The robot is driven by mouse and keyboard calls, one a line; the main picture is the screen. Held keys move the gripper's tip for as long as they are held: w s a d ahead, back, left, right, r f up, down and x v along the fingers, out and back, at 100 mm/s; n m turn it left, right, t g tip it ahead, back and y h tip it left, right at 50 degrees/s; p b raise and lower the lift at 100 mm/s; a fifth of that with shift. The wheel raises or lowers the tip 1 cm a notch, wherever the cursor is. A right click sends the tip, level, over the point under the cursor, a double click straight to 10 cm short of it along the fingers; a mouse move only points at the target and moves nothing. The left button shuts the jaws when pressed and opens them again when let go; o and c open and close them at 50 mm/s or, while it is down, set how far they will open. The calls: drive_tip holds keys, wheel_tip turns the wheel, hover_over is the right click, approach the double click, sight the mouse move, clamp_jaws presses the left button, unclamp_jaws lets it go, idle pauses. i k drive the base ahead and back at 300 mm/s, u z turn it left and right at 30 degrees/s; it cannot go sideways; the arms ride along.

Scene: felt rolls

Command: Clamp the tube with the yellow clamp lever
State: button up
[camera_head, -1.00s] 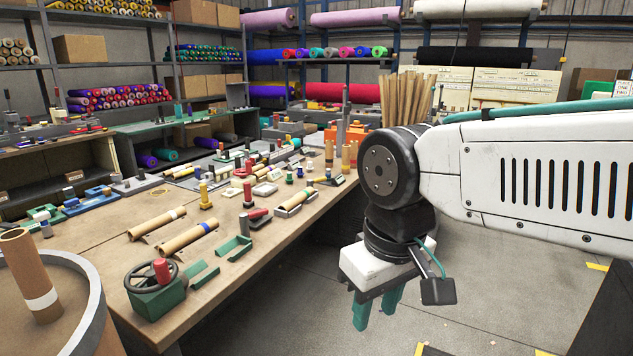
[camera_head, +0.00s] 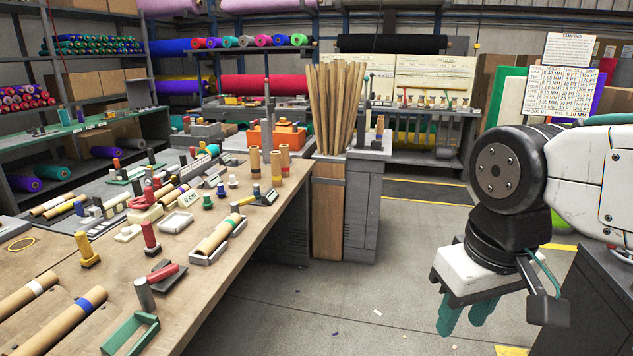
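A yellow clamp lever (camera_head: 87,250) stands upright on the workbench at the left. Other yellow pieces are on the bench, such as a small yellow post (camera_head: 257,193) further back. A cardboard tube with a green band (camera_head: 213,238) lies in a grey cradle (camera_head: 233,235) near the bench's right edge. Two more tubes lie at the front left, one with a blue band (camera_head: 62,325) and one with a white band (camera_head: 20,298). My gripper (camera_head: 465,314) hangs over the floor at the right, well away from the bench. Its teal fingers are apart and nothing shows between them.
Red-topped, grey and green fixtures crowd the workbench (camera_head: 225,276). A green bracket (camera_head: 130,333) sits at its near edge. A grey cabinet (camera_head: 362,205) with upright cardboard tubes (camera_head: 336,110) stands beyond.

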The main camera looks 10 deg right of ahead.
sight(235, 206)
drive_tip(key=z, duration=0.5)
drive_tip(key=i, duration=1.6)
drive_tip(key=u, duration=0.75)
drive_tip(key=i, duration=0.7)
drive_tip(key=u, duration=0.6)
